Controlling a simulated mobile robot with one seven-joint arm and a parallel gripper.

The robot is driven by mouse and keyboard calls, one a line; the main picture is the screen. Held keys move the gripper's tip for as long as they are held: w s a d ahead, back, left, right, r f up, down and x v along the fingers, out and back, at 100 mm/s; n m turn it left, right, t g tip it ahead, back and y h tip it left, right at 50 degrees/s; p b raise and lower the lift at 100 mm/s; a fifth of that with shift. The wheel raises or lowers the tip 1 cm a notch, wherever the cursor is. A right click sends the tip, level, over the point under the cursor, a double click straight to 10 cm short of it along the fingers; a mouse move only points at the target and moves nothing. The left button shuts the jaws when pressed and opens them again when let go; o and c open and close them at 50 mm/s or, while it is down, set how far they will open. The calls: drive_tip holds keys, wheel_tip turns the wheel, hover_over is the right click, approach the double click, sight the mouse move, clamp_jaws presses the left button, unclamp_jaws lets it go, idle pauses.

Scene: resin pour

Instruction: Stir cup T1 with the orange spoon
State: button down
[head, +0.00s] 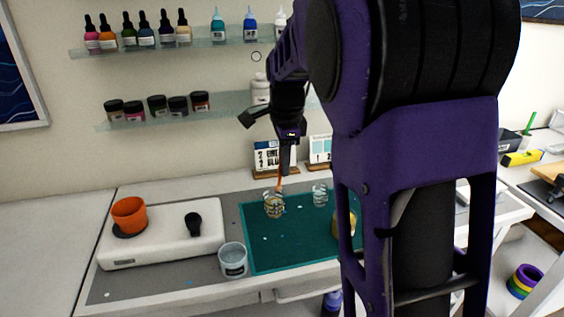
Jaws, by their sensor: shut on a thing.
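My gripper (285,168) points down above the teal mat (272,251), shut on the orange spoon (279,184). The spoon's lower part reaches down to the mouth of a clear cup (274,208) with yellowish contents. Its lower end seems to be inside this cup, but this is too small to be sure. A second clear cup (320,195) stands to the right on the mat. A yellow-tinted cup (346,232) stands nearer the front, partly hidden by my arm. No T1 label is readable, so I cannot tell which cup is T1.
A white scale-like box (163,240) on the left bears an orange pot (129,216) and a black object (194,224). A grey-white tub (233,261) stands at the mat's left edge. Small cards (272,158) stand behind. Glass shelves (190,40) with bottles and jars hang above.

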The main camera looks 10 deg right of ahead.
sight(281, 186)
drive_tip(key=shift+w+a+f+b, duration=0.15)
drive_tip(key=shift+f+b, duration=0.35)
drive_tip(key=shift+f, duration=0.7)
drive_tip(key=shift+w+a+f+b, duration=0.1)
drive_tip(key=shift+w+f+b, duration=0.3)
drive_tip(key=shift+f, duration=0.75)
drive_tip(key=shift+w+a+f+b, duration=0.1)
drive_tip(key=shift+f+b, duration=0.45)
drive_tip(key=shift+f, duration=0.65)
drive_tip(key=shift+d, duration=0.15)
